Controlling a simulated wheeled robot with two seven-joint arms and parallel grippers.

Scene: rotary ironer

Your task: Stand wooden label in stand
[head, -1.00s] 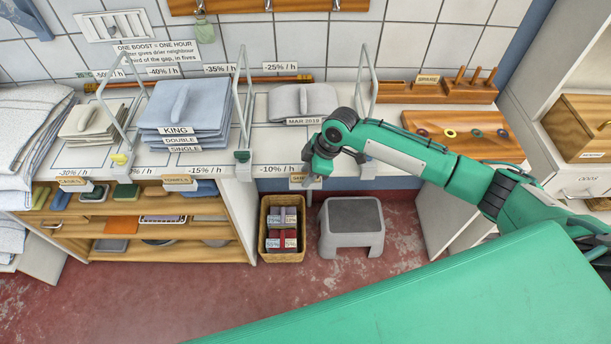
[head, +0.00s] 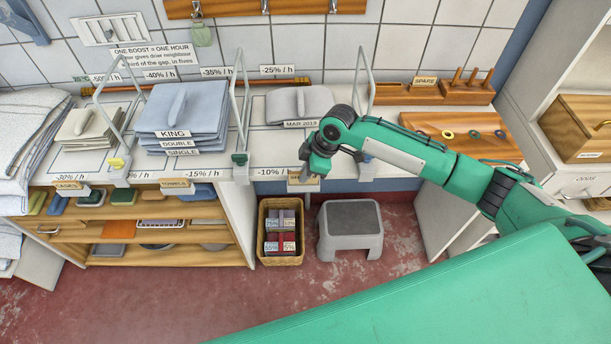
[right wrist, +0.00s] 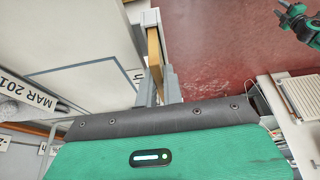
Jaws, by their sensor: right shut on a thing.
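My right gripper (head: 309,184) is at the counter's front edge, right of the "-10% / h" strip. It is shut on the wooden label (head: 297,180), whose lettering is partly covered and seems to start "SHE". In the right wrist view the label's wooden edge (right wrist: 155,62) shows between the two grey fingers, close beside the white counter edge. I cannot tell whether it touches a stand; any stand there is hidden. Similar wooden labels, "CASES" (head: 71,185) and "TOWELS" (head: 174,183), stand along the same edge. A green and black gripper part, probably my left, shows in the right wrist view (right wrist: 296,18).
A grey folded stack marked "MAR 2019" (head: 297,105) lies behind my gripper. Metal frames (head: 364,90) rise from the counter on both sides. A wicker basket (head: 264,232) and a grey step stool (head: 350,230) stand below. The red floor in front is clear.

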